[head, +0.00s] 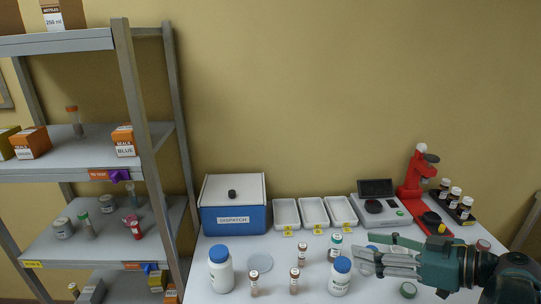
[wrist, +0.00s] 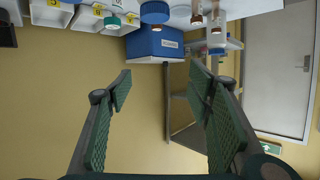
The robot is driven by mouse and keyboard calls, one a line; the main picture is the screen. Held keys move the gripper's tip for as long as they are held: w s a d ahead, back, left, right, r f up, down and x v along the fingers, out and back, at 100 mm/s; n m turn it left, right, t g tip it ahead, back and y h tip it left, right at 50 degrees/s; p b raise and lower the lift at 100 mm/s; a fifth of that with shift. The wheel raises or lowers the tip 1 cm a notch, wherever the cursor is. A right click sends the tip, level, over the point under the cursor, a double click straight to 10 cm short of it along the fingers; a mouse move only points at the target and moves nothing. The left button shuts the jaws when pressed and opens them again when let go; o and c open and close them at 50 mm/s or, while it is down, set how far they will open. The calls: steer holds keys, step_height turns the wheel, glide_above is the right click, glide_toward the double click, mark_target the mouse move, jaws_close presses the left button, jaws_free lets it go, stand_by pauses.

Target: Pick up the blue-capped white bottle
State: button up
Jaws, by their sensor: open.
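One white bottle with a blue cap (head: 221,272) stands at the front left of the table in the head view. Another blue-capped white bottle (head: 339,280) stands nearer the middle front.
Small brown vials (head: 294,280) and a teal-capped bottle (head: 335,247) stand near the bottles. Behind are a blue dispatch box (head: 233,220), white trays (head: 313,211), a scale (head: 380,206) and a red stand (head: 414,180). Shelves (head: 93,162) are at left.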

steer(key=d, duration=0.1)
glide_toward(350, 269)
steer(key=shift+n+t+y, duration=0.3)
steer(key=shift+f+x, duration=0.25)
steer(key=shift+x, duration=0.95)
steer(key=shift+f+x, duration=0.25)
steer(key=shift+x, duration=1)
steer(key=shift+d, duration=0.1)
steer(key=shift+x, duration=1.25)
steer(key=shift+b+x, duration=0.85)
steer(key=shift+x, duration=1.7)
steer(key=c, duration=1)
